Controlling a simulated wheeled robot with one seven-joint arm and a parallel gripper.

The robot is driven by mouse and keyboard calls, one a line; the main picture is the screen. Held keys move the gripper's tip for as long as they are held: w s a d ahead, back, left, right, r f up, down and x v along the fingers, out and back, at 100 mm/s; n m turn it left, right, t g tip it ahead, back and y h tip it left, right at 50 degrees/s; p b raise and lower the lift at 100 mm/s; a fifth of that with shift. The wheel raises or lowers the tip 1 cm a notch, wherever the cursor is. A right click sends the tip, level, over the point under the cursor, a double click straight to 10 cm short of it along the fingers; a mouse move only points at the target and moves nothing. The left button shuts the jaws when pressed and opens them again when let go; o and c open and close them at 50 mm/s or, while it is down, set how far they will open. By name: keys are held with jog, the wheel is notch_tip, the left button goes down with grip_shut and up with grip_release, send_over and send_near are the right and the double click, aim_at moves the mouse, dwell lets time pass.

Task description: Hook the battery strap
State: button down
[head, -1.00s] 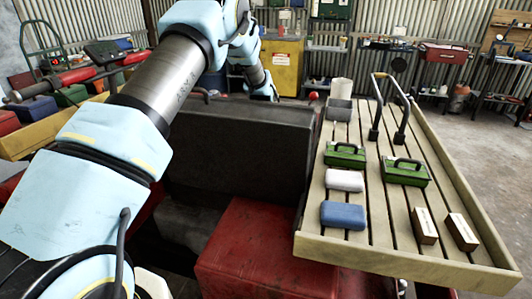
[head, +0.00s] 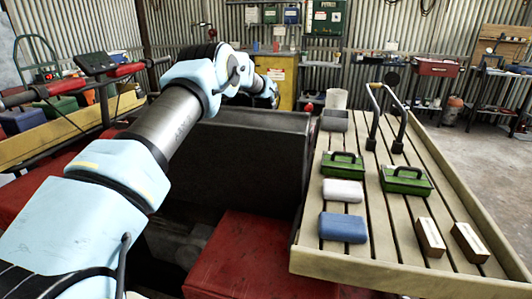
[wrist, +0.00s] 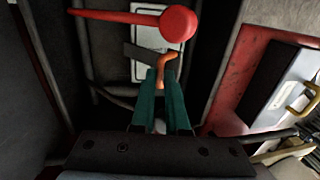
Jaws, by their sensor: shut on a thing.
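In the wrist view my gripper (wrist: 163,80) has teal fingers closed together on the lower end of an orange hook-shaped piece (wrist: 167,63). A dark flat strip (wrist: 141,54), which looks like the strap, runs left from this piece. Behind them is a pale labelled plate (wrist: 145,72); I cannot tell whether it belongs to the battery. A red rod with a round red end (wrist: 178,24) crosses just above the hook piece. In the head view the gripper is not clearly seen, as the arm reaches beyond a large dark box-like seat (head: 250,155).
Dark tubes (wrist: 84,58) frame the space around the gripper. A slatted wooden rack (head: 375,262) at right holds two green cases (head: 343,165), a white pack (head: 343,190), a blue pack (head: 343,228) and small blocks (head: 430,237). A red panel (head: 255,265) lies in front of the seat.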

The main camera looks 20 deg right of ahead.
jog(key=shift+w+d, duration=0.5)
jog(key=shift+w, duration=0.15)
jog(key=c, duration=1.2)
grip_release()
jog(key=shift+s, duration=0.1)
jog(key=r+b, duration=0.1)
jog(key=r, duration=0.2)
jog(key=s+a+r+b, duration=0.1)
jog(key=r, duration=0.3)
jog(key=r+b, duration=0.1)
jog(key=r, duration=0.2)
jog(key=shift+s+a+r, duration=0.15)
jog(key=shift+s+r, duration=0.05)
jog(key=shift+r, duration=0.05)
